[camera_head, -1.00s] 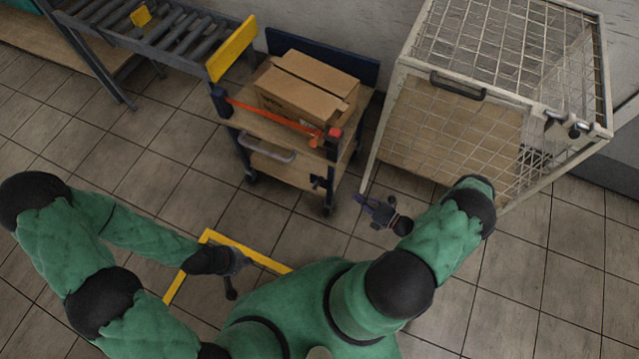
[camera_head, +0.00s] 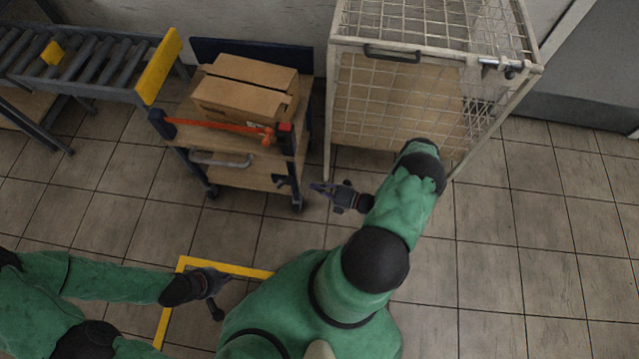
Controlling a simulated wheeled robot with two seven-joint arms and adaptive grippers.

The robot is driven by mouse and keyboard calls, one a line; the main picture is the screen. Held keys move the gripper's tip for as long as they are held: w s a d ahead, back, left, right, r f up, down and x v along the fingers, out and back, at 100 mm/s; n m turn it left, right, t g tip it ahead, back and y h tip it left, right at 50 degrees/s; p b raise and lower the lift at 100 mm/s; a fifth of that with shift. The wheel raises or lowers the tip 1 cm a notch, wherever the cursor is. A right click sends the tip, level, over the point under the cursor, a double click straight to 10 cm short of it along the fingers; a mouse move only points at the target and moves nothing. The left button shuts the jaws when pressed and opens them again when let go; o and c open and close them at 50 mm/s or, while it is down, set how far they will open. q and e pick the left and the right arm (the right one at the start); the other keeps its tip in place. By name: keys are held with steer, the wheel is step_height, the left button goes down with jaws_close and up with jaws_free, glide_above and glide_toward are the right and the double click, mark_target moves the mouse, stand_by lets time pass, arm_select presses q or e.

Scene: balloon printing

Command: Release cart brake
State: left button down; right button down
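The cart (camera_head: 232,175) stands left of centre, with wooden shelves, dark posts and a grey handle (camera_head: 221,160) on its near side. An orange-red bar (camera_head: 222,125) crosses its front above the handle. A small dark lever-like part (camera_head: 287,183) sits at its lower right corner above a caster; I cannot tell whether it is the brake. My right gripper (camera_head: 322,190) is just right of that corner, apparently apart from the cart and empty. My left gripper (camera_head: 216,294) is low in front of the cart, over the floor, empty. Finger openings are too small to judge.
A cardboard box (camera_head: 240,100) rests on the cart. A wire cage (camera_head: 400,105) stands close on the right. A roller conveyor (camera_head: 85,62) with a yellow end plate (camera_head: 160,66) is at left. Yellow floor tape (camera_head: 240,270) marks the tiles. Floor at right is clear.

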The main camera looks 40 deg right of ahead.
mark_target(291, 179)
steer(key=b+x, duration=0.2)
steer(key=x, duration=0.8)
steer(key=shift+w+a+r+g+h+p, duration=0.2)
steer(key=shift+w+g+h+p, duration=0.1)
steer(key=shift+g+p, duration=0.25)
stand_by(0.6)
steer(key=shift+w+a+r+n+g+h+p, duration=0.4)
steer(key=shift+g+p, duration=0.35)
steer(key=shift+p, duration=0.5)
steer(key=shift+a+p, duration=0.15)
steer(key=shift+p, duration=0.2)
steer(key=shift+w+a+r+g+h+p, duration=0.1)
steer(key=shift+w+a+g+h+p, duration=0.4)
steer(key=shift+w+a+p, duration=0.6)
steer(key=shift+w+a+r+g+h+p, duration=0.1)
steer(key=shift+w+a+g+h+p, duration=0.2)
steer(key=shift+w+a+g+p, duration=0.75)
steer(key=shift+w+d+t, duration=0.25)
steer(key=shift+t, duration=0.1)
